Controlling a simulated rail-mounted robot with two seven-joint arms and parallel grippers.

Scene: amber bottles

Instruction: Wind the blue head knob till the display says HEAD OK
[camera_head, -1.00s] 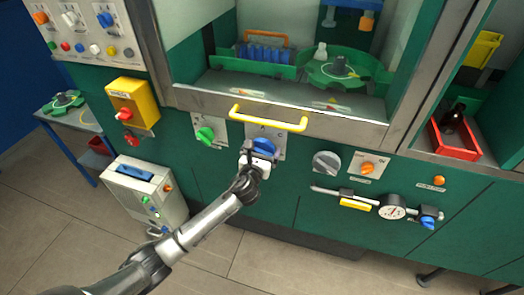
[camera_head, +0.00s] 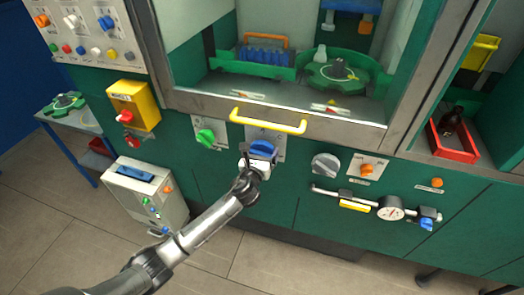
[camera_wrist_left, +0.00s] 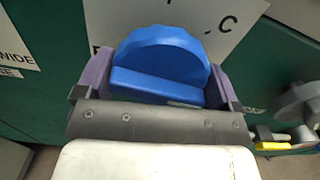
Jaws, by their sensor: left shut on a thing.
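The blue knob (camera_head: 264,149) sits on a pale lettered plate on the green machine front, below the yellow handle. In the left wrist view the knob (camera_wrist_left: 160,62) shows a scalloped round edge and a straight raised grip bar, with a letter C to its upper right. My left gripper (camera_head: 261,155) is at the knob, its purple fingers on either side of it, shut on it. The wrist view also shows these fingers (camera_wrist_left: 158,80). Part of the plate's lettering is hidden behind the knob. No readable HEAD display shows. My right gripper is out of view.
A green knob (camera_head: 206,137) is just left, and a grey knob (camera_head: 325,166) and an orange knob (camera_head: 367,169) are to the right. The yellow handle (camera_head: 268,120) runs close above my gripper. A gauge (camera_head: 390,208) on a rail is lower right.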

